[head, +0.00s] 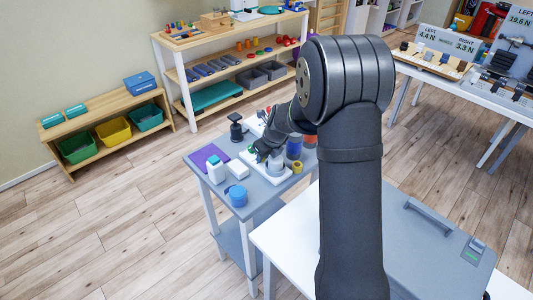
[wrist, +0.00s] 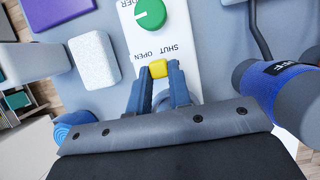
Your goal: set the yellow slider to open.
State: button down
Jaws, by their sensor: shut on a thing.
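The yellow slider (wrist: 158,68) is a small block on a white panel (wrist: 187,36), with the printed words SHUT and OPEN just above it in the wrist view. My gripper (wrist: 158,76) is shut on the slider, one blue-grey finger on each side. The fingers hide the slider's lower part and the track, so I cannot tell its exact setting. A green knob (wrist: 150,14) sits on the same panel above the words. In the head view my gripper (head: 265,156) is over the white panel on a small grey table, and the slider is hidden.
A white block (wrist: 94,59) and a purple mat (wrist: 55,10) lie left of the panel. A blue cuffed cylinder (wrist: 277,82) stands close on the right.

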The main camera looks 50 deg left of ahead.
jog(key=shift+s, duration=1.1)
jog(key=c, duration=1.3)
grip_release()
jog(key=shift+s, duration=0.1)
jog(key=shift+r, duration=0.15)
jog(key=shift+d+r, duration=0.1)
jog(key=shift+r, duration=0.2)
jog(key=v, duration=1.6)
jog(key=shift+d+r, duration=0.2)
jog(key=shift+r, duration=0.05)
